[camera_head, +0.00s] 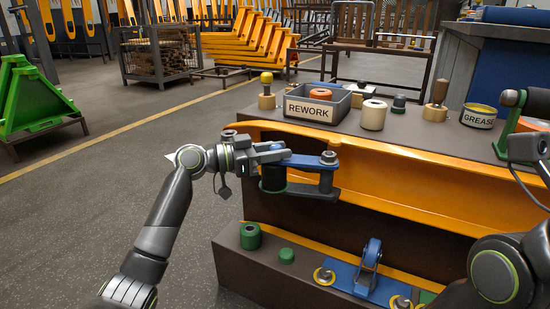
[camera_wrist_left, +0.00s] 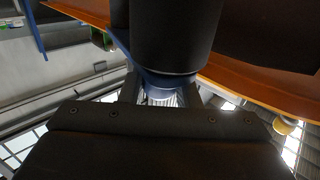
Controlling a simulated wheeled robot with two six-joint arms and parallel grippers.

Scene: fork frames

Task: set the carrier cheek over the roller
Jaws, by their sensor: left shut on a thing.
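The blue carrier cheek (camera_head: 300,161) is a flat bar, roughly level at the near left end of the orange fork. My left gripper (camera_head: 271,151) is shut on its left end. A black roller (camera_head: 273,178) stands upright right below that end; it fills the top of the left wrist view (camera_wrist_left: 178,38), with a blue part (camera_wrist_left: 165,80) between the fingers. I cannot tell whether cheek and roller touch. A grey round part (camera_head: 328,157) sits at the cheek's right end, above a dark post.
The orange fork (camera_head: 420,185) runs across the dark bench. Behind it stand a grey REWORK bin (camera_head: 312,108), a cream roller (camera_head: 373,115) and a GREASE tin (camera_head: 478,116). On the lower step are green bushings (camera_head: 250,236) and a blue bracket (camera_head: 368,262).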

